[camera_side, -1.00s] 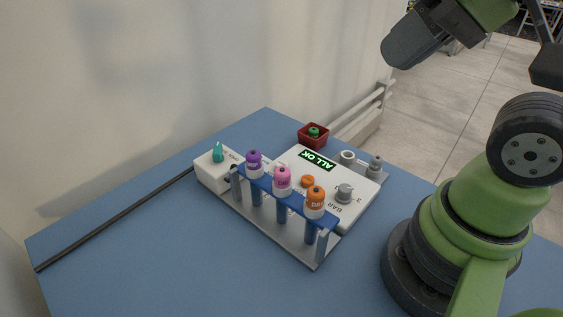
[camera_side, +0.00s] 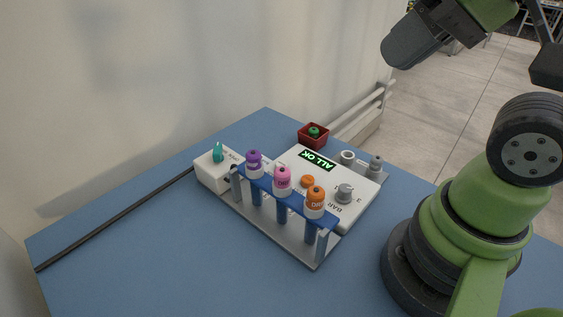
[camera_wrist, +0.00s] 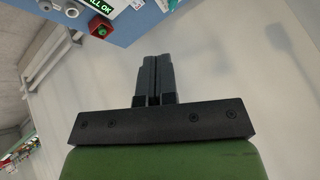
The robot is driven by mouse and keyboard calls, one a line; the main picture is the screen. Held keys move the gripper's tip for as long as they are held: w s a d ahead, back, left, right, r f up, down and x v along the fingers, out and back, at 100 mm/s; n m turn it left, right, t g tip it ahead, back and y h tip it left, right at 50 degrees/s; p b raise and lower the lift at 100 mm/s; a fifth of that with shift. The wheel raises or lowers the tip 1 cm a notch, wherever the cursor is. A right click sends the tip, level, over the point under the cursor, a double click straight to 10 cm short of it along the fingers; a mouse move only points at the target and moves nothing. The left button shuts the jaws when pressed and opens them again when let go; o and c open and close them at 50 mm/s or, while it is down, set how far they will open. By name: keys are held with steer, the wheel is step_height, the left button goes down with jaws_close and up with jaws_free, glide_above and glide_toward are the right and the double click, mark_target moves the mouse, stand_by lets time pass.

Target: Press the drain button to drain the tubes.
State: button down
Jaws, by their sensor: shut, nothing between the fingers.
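Three tubes with a purple cap (camera_side: 254,158), a pink cap (camera_side: 282,177) and an orange cap (camera_side: 315,197) stand upright in a blue-topped rack (camera_side: 233,171). Behind it, a white panel (camera_side: 363,206) carries an orange button (camera_side: 307,181), a grey knob (camera_side: 344,192) and a green-lit display (camera_side: 317,160) reading "ALL OK". A green button (camera_side: 314,131) sits in a red box (camera_side: 312,143) at the back. I cannot read which one is the drain button. My gripper (camera_side: 391,55) is high above the table's right side, touching nothing; its fingers (camera_wrist: 153,77) are shut and empty in the wrist view.
A white box with a teal knob (camera_side: 217,152) stands left of the rack. A white ring (camera_side: 347,157) and a grey fitting (camera_side: 375,166) are at the panel's back right. A dark rod (camera_side: 112,222) lies at left. The blue table's front (camera_side: 180,270) is clear.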

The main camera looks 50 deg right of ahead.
steer(key=shift+w, duration=0.1)
stand_by(0.3)
steer(key=w+d+f+n+h, duration=0.1)
steer(key=w+d+f+n, duration=0.15)
steer(key=w, duration=0.35)
steer(key=w+d+f+n+h, duration=0.2)
steer(key=w+f+n, duration=0.15)
steer(key=w, duration=0.35)
steer(key=w+a+f+n+t+y, duration=0.1)
steer(key=w+f+n+y, duration=0.2)
steer(key=w+f+n, duration=0.3)
step_height(320, 180, down, 5)
steer(key=n, duration=0.3)
steer(key=shift+w+a+t, duration=0.15)
steer(key=shift+w+t, duration=0.2)
steer(key=shift+t, duration=0.05)
steer(key=shift+f, duration=4.3)
steer(key=shift+f, duration=0.15)
steer(key=shift+f, duration=0.25)
